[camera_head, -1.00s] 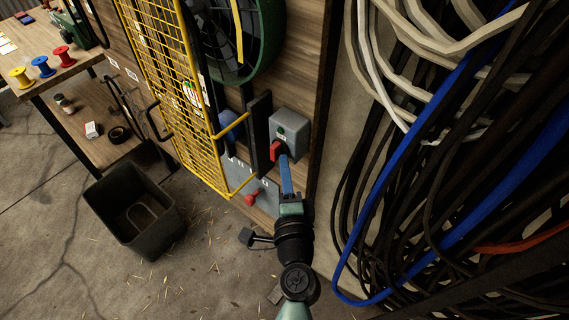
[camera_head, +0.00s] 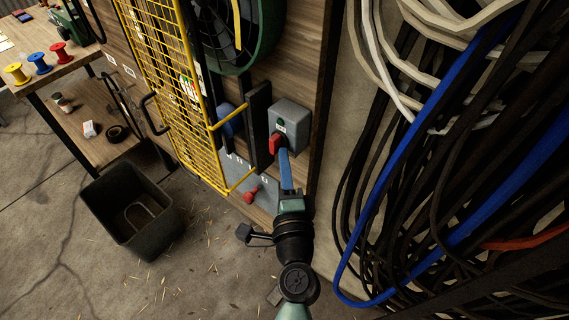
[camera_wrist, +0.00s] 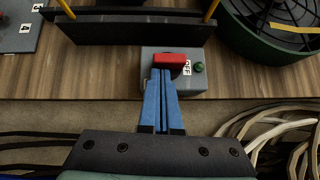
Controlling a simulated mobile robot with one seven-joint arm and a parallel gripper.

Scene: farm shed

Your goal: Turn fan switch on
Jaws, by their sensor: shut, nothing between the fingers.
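The fan switch is a grey box (camera_head: 291,116) on the wooden board, with a red handle (camera_head: 276,143) and a green button (camera_head: 280,121). In the wrist view the red handle (camera_wrist: 169,58) lies crosswise on the box (camera_wrist: 188,81), with the green button (camera_wrist: 199,67) beside it. My gripper (camera_head: 284,152) is shut with its blue fingers together and nothing between them. In the wrist view its fingertips (camera_wrist: 161,72) are at the handle's edge; I cannot tell whether they touch it. The green-rimmed fan (camera_head: 244,63) is above the box, and it also shows in the wrist view (camera_wrist: 240,42).
A yellow mesh guard (camera_head: 160,80) and a dark upright bar (camera_head: 258,125) stand left of the box. Blue and black cables (camera_head: 430,190) hang close on the right. A dark bin (camera_head: 132,215) stands on the floor at left, beside the workbench (camera_head: 75,75).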

